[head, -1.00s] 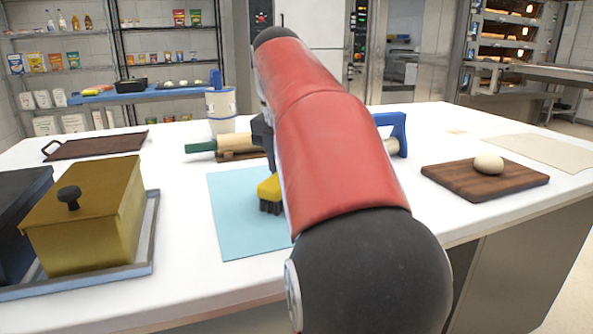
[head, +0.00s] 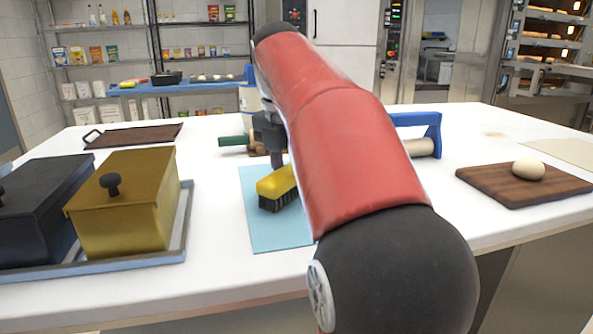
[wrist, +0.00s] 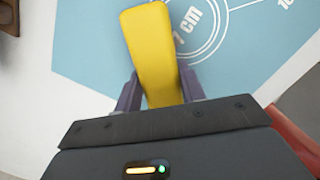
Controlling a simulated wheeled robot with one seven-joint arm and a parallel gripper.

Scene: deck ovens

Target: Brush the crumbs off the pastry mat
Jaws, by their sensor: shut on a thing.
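The light blue pastry mat (head: 262,229) lies flat on the white counter, partly hidden behind my red arm. A yellow brush (head: 277,183) with dark bristles is at the mat in the head view. My gripper (head: 276,160) is shut on the brush. In the wrist view the yellow brush (wrist: 152,50) sits between the two fingers of my gripper (wrist: 160,92), over the mat (wrist: 90,45) with its printed circles and "cm" marking. I cannot tell whether the bristles touch the mat. No crumbs can be made out on the visible mat.
A gold lidded box (head: 128,205) and a black one (head: 40,210) stand on a tray (head: 180,245) left of the mat. A rolling pin (head: 420,147) lies behind, by a blue stand (head: 432,130). A wooden board (head: 500,185) with dough (head: 528,169) is at right.

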